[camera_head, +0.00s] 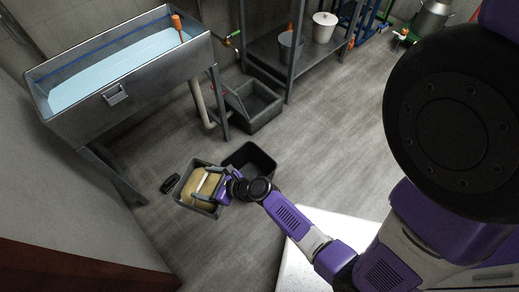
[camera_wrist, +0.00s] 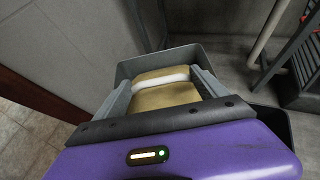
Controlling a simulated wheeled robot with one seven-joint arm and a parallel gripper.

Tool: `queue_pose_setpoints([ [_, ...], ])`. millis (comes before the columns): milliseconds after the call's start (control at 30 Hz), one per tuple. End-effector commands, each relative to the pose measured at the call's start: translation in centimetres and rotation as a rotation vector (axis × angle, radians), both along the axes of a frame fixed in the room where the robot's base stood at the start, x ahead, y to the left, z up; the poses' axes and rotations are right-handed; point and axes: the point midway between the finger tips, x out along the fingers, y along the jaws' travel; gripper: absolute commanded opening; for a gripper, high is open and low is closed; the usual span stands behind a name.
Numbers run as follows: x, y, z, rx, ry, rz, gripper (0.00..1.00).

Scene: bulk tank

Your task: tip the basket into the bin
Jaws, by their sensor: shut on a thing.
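The basket (camera_head: 186,204) is a grey open box holding a tan mass, with a white bar across its top. It is left of centre in the head view and ahead of my gripper in the wrist view, where its far rim (camera_wrist: 150,62) shows. My gripper (camera_head: 218,187) reaches it from the right and is shut on it; the exact grip is partly hidden. The dark grey open bin (camera_head: 262,158) stands just right of and behind the basket in the head view. I cannot tell whether the basket touches the floor.
A steel tank (camera_head: 150,85) with pale blue liquid stands at the upper left. A small black object (camera_head: 170,184) lies on the floor left of the basket. Another grey crate (camera_head: 262,118) sits by a steel shelf with buckets (camera_head: 324,27). The floor right of the bin is clear.

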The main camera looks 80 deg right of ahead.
Motion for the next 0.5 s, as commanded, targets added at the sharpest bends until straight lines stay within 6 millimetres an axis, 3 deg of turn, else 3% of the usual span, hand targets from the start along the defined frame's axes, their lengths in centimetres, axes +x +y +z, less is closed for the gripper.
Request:
queue_pose_setpoints([
  [33, -0.4, -2.5, -2.8, -0.002, -0.001, -0.026, 0.10],
  [100, -1.1, -5.6, -5.0, -0.002, -0.001, -0.062, 0.10],
  [500, -7.0, -23.3, -15.7, -0.002, -0.004, -0.283, 0.10],
])
